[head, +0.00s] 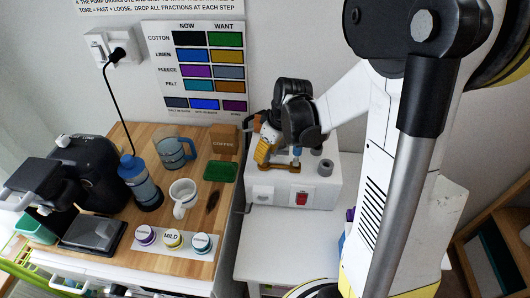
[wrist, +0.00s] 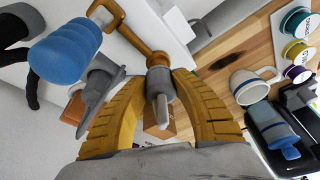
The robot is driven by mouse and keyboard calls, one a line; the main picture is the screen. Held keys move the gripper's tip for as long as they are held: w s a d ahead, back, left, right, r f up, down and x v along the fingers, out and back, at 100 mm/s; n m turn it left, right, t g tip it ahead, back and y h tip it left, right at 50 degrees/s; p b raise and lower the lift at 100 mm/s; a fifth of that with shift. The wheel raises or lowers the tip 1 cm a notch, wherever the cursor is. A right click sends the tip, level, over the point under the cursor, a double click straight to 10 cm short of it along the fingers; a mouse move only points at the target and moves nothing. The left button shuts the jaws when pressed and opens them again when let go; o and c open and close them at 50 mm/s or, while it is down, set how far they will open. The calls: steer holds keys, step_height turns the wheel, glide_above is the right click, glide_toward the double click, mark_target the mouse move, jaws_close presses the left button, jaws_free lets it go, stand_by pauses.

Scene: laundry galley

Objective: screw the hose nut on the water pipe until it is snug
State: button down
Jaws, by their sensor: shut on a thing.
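In the wrist view my gripper (wrist: 162,76) has its two yellow ridged fingers closed around a grey nut (wrist: 160,86), with a narrow grey stub pointing back toward the palm. The brass pipe (wrist: 132,36) bends over and its end meets the nut at the fingertips; I cannot tell how far the nut is on. In the head view my gripper (head: 264,148) is at the left side of the white unit (head: 320,190), beside the brass pipework (head: 284,164). The nut is hidden there by the fingers.
A blue ribbed handle (wrist: 65,52) and a grey lever-like part (wrist: 98,88) are close to the left finger. The wooden counter on the left holds a white mug (head: 183,194), a blue bottle (head: 140,182) and a coffee machine (head: 92,172). A grey ring (head: 325,168) sits on the unit.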

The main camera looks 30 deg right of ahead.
steer(key=shift+f+b, duration=0.5)
steer(key=shift+f, duration=0.1)
steer(key=c, duration=1.7)
jaws_free()
jaws_close()
steer(key=m, duration=0.3)
steer(key=shift+a+h, duration=0.15)
steer(key=shift+h, duration=0.25)
steer(key=m+h, duration=0.1)
steer(key=m, duration=0.3)
steer(key=shift+a+f, duration=0.1)
steer(key=m+h, duration=0.1)
steer(key=m, duration=0.1)
steer(key=m+h, duration=0.1)
steer(key=m, duration=0.2)
steer(key=shift+a+m, duration=0.1)
steer(key=shift+m, duration=0.2)
steer(key=m+g, duration=0.1)
steer(key=m, duration=0.2)
steer(key=m+h, duration=0.1)
steer(key=m, duration=0.2)
steer(key=shift+g, duration=0.4)
